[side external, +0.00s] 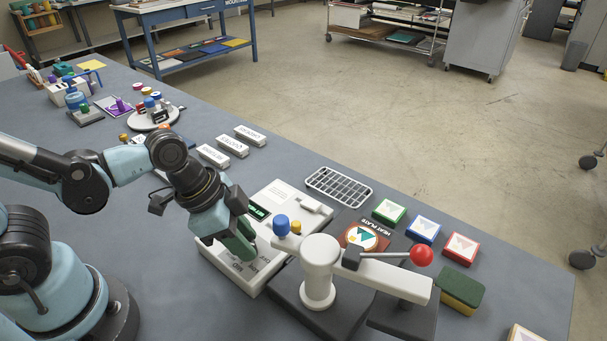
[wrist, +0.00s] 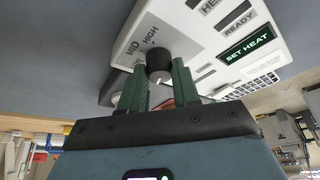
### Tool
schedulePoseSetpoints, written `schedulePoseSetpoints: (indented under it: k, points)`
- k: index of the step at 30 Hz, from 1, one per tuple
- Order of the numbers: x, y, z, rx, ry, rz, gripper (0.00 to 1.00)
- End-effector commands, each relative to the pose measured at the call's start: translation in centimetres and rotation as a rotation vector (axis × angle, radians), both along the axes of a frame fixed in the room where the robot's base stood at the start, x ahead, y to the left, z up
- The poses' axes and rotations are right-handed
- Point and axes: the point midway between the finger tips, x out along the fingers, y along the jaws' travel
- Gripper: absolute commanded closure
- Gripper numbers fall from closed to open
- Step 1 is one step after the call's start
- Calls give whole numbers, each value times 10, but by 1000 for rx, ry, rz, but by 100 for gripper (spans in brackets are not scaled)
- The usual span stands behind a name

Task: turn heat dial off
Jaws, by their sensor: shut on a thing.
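The white heat control box (side external: 284,206) lies on the grey table in the side view, with a small green-lit display and printed labels. The black round heat dial (wrist: 159,62) shows in the wrist view between my two green fingers, with MID and HIGH printed beside it. A small white mark shows on the dial's near side; the OFF setting cannot be read. My gripper (side external: 240,247) points down at the box, shut on the dial. In the side view the fingers hide the dial. The wrist view shows a display reading SET HEAT (wrist: 247,47) and a READY label.
A heat press with a white arm (side external: 375,277) and red-knobbed lever (side external: 421,256) stands close right of my gripper. A blue knob (side external: 281,225) sits nearby. Coloured blocks and a wire rack (side external: 339,187) lie beyond. White labelled bars (side external: 232,146) lie behind the box.

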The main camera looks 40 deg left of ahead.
Motion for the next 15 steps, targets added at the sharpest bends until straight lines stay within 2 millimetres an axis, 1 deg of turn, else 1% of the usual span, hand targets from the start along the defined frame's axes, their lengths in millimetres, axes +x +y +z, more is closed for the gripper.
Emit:
schedulePoseSetpoints:
  k: [3,4,6,8,15]
  points:
    - [0,0,0,1,0,1,99]
    - [0,0,0,1,0,1,64]
    - [0,0,0,1,0,1,54]
    - [0,0,0,1,1,0,45]
    - [0,0,0,0,0,0,45]
